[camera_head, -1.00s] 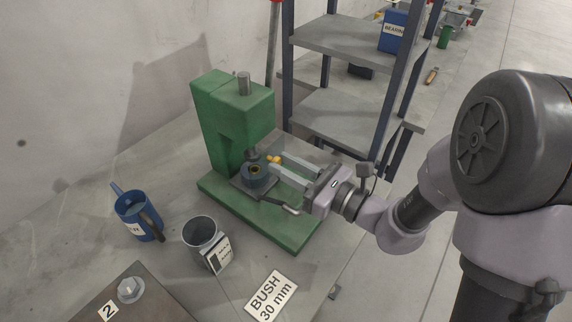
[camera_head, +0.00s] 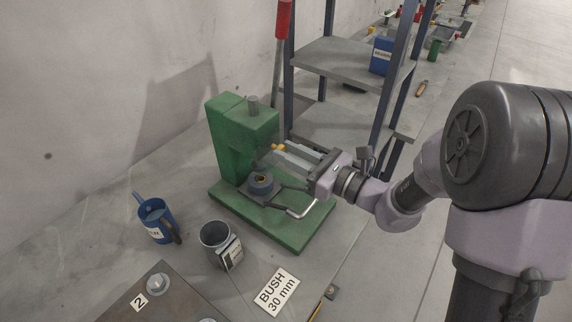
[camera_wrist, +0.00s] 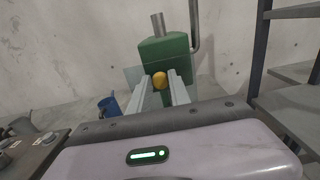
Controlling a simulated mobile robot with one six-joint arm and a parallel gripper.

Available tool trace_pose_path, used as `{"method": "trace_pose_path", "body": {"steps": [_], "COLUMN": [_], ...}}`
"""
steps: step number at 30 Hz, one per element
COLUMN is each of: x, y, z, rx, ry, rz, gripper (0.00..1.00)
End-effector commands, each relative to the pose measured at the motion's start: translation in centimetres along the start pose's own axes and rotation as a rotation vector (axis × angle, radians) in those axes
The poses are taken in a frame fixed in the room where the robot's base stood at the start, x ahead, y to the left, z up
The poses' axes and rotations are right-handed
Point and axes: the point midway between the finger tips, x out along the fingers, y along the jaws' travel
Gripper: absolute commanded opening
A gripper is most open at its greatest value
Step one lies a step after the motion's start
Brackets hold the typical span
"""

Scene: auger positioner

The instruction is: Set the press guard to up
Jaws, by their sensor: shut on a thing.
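The green press (camera_head: 235,140) stands on its green base plate (camera_head: 300,230). A yellow knob (camera_head: 278,147) sits at the front of the press, above the round dark part with a hole (camera_head: 262,182) on the base. In the wrist view the yellow knob (camera_wrist: 160,80) is between my two fingers, with a faint see-through panel (camera_wrist: 133,76) behind it, which looks like the guard. My gripper (camera_head: 285,153) comes from the right and is shut on the knob. The guard panel is hard to make out in the head view.
A blue jug (camera_head: 155,220) and a grey cup (camera_head: 215,236) stand left of the base. A BUSH 30 mm label (camera_head: 276,292) lies in front. A shelf rack (camera_head: 352,55) stands behind right. A red-gripped lever (camera_head: 283,20) rises behind the press.

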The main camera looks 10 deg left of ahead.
Motion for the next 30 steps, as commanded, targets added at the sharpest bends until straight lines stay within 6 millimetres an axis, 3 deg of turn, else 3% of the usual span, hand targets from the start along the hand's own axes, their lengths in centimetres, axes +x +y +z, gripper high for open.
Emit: {"method": "trace_pose_path", "body": {"steps": [3, 13, 14, 17, 30], "x": [-0.01, 0.02, 0.02, 0.01, -0.15], "y": [0.33, 0.24, 0.23, 0.24, 0.27], "z": [1.38, 1.58, 1.60, 1.58, 1.40], "rx": [0.003, 0.002, 0.002, 0.002, 0.003], "ry": [0.006, 0.001, 0.000, 0.001, 0.005], "rz": [0.007, 0.005, 0.005, 0.005, 0.005], "gripper": [0.00, 0.00, 0.25, 0.44, 0.44]}}
